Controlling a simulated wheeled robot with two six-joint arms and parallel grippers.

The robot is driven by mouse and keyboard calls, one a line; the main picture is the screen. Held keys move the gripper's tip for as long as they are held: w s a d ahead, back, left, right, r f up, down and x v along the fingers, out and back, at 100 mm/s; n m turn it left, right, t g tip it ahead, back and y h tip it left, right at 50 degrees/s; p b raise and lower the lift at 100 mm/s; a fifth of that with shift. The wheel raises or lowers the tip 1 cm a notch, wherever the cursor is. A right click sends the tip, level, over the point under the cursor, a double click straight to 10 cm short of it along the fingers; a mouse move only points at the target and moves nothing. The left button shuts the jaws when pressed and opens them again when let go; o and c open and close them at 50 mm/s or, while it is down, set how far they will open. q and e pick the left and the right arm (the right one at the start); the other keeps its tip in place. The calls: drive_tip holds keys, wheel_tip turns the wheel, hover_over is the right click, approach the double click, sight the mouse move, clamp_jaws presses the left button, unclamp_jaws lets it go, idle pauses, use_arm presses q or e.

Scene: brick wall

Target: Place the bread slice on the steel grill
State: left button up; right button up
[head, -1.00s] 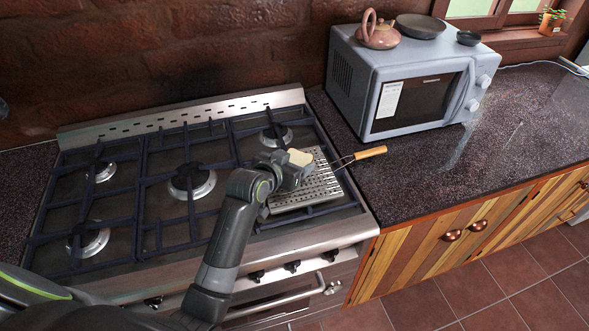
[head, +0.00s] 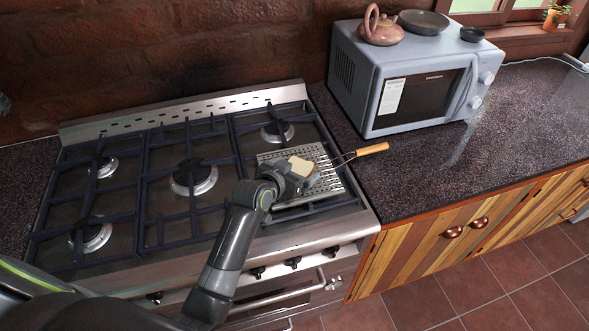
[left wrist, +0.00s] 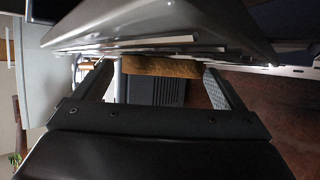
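The pale bread slice (head: 302,166) has a brown crust and is at the tip of my left gripper (head: 293,172), over the middle of the steel grill. In the left wrist view, its brown edge (left wrist: 160,67) spans most of the space between the two spread fingers (left wrist: 160,82). I cannot tell whether they press on it, or whether it touches the grill. The perforated steel grill (head: 327,172) with its wooden handle lies on the stove's right burner area. It shows close and nearly edge-on in the wrist view (left wrist: 160,32). My right gripper is out of view.
The gas stove (head: 125,202) has several burners and dark grates. A blue-grey microwave (head: 360,75) stands on the dark counter (head: 430,170) to the right, with a teapot (head: 382,30) and dark dishes on top. The counter in front of the microwave is clear.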

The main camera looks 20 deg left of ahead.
use_arm(q)
drive_tip(key=shift+r, duration=0.2)
drive_tip(key=b+v, duration=0.1)
drive_tip(key=v, duration=1.1)
drive_tip(key=shift+f, duration=0.1)
idle(0.3)
